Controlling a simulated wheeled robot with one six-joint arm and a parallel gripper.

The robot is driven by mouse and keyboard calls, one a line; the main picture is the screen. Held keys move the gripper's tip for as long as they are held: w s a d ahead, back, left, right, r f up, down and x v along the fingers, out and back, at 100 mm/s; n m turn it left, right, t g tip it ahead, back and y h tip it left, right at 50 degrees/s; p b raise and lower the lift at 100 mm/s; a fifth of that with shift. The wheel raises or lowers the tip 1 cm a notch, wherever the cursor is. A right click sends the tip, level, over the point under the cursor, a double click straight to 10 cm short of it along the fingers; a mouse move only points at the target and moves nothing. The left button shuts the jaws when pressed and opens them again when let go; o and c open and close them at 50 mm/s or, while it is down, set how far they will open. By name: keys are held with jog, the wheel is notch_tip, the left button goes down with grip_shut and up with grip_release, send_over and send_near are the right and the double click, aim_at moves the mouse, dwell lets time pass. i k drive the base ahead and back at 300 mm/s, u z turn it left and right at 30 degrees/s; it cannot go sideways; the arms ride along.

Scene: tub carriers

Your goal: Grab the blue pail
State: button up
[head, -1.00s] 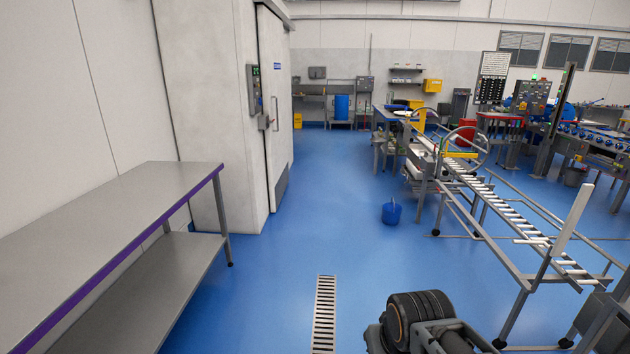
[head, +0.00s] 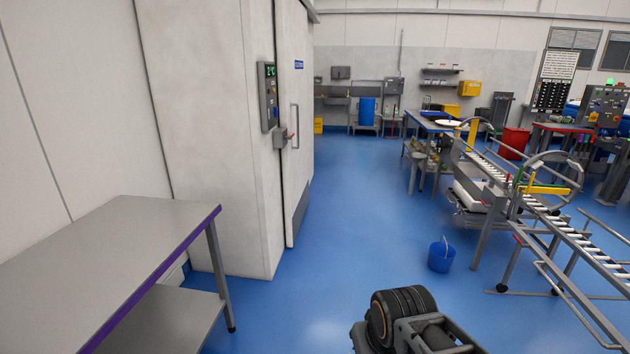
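The blue pail (head: 440,259) stands upright on the blue floor, right of the middle in the head view, with its handle raised. It is beside the frame of the roller conveyor, apart from it as far as I can see. Part of my arm shows at the bottom edge, nearer to me than the pail. My gripper's fingers do not show in the view.
A steel table (head: 130,240) with a purple edge stands at the left, in front of a white cold-room wall (head: 215,130). The roller conveyor (head: 560,225) runs along the right. A worktable (head: 432,122) stands farther back.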

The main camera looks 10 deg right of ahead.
aim_at(442, 253)
jog(key=z, duration=0.1)
jog(key=i, duration=2.35)
jog(key=z, duration=0.75)
jog(key=i, duration=2.25)
jog(key=z, duration=1)
jog(key=i, duration=1.05)
jog(key=z, duration=0.25)
